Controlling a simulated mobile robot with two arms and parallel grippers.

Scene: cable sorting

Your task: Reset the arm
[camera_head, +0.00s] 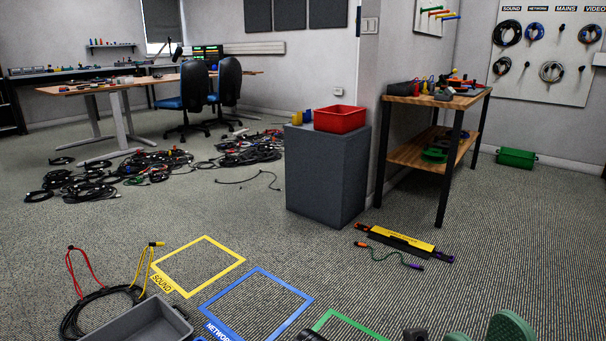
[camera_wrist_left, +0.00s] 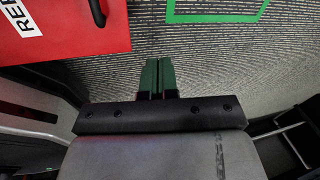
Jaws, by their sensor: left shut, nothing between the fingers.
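My left gripper (camera_wrist_left: 158,78) shows in the left wrist view with its two dark green fingers together and nothing between them. It is above the grey carpet, clear of the things around it. I cannot make out my left gripper for sure in the head view. My right gripper is not recognisable in either view.
In the wrist view a red labelled bin (camera_wrist_left: 75,38) is at upper left, near a green floor outline (camera_wrist_left: 215,18). The head view shows yellow (camera_head: 222,246) and blue (camera_head: 284,281) outlines, a grey tray (camera_head: 128,322), a grey cabinet (camera_head: 325,175) and cable piles (camera_head: 85,185).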

